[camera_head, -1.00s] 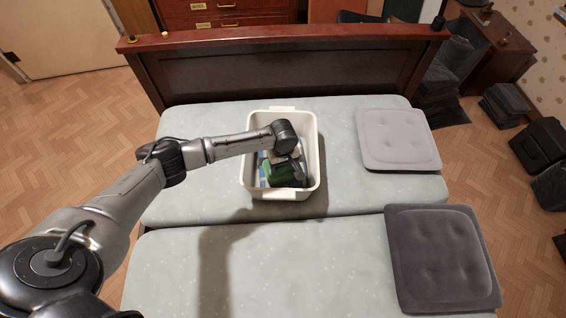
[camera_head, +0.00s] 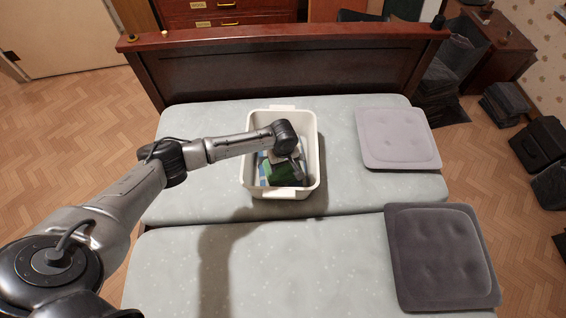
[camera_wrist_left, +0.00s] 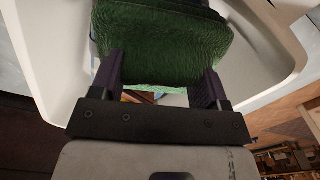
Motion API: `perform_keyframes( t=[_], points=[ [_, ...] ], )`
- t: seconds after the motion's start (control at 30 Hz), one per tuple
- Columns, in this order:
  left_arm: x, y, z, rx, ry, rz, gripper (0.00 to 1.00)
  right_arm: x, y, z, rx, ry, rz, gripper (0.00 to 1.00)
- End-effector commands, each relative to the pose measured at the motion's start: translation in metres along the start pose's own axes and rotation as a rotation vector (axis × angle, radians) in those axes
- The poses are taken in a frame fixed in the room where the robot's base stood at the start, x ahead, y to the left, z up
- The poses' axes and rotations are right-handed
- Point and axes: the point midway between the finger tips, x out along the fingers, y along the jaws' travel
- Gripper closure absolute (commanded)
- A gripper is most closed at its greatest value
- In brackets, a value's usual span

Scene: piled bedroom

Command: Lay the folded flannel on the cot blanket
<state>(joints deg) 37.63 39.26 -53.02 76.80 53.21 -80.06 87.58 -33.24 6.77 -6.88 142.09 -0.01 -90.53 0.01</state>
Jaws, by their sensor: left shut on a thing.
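The green folded flannel (camera_head: 284,175) is between the fingers of my left gripper (camera_head: 297,165), inside the white tub. In the left wrist view the flannel (camera_wrist_left: 165,42) shows a textured, rounded face, and my left gripper (camera_wrist_left: 160,80) is shut on it with a dark finger at each side. A blue and pale patterned cloth (camera_head: 262,172), seemingly the cot blanket, shows in the tub beside and partly under the flannel. Most of it is hidden by the flannel and my wrist. Whether flannel and blanket touch I cannot tell. My right gripper is not in view.
The white tub (camera_head: 313,150) stands on a pale bed mattress (camera_head: 200,125), its walls close around my gripper. A light grey cushion (camera_head: 398,138) and a dark grey cushion (camera_head: 442,258) lie to the right. The wooden bed end (camera_head: 290,75) rises behind. The front mattress is mostly clear.

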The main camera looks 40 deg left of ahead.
Motion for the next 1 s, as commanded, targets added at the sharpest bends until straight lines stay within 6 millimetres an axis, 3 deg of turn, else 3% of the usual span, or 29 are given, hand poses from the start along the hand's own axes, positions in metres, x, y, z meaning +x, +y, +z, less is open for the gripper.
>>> perform_keyframes(
  t=[1.0],
  points=[
    [0.011,0.000,0.000,0.000,0.001,0.001,0.77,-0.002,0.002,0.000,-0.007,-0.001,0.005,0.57]
  ],
)
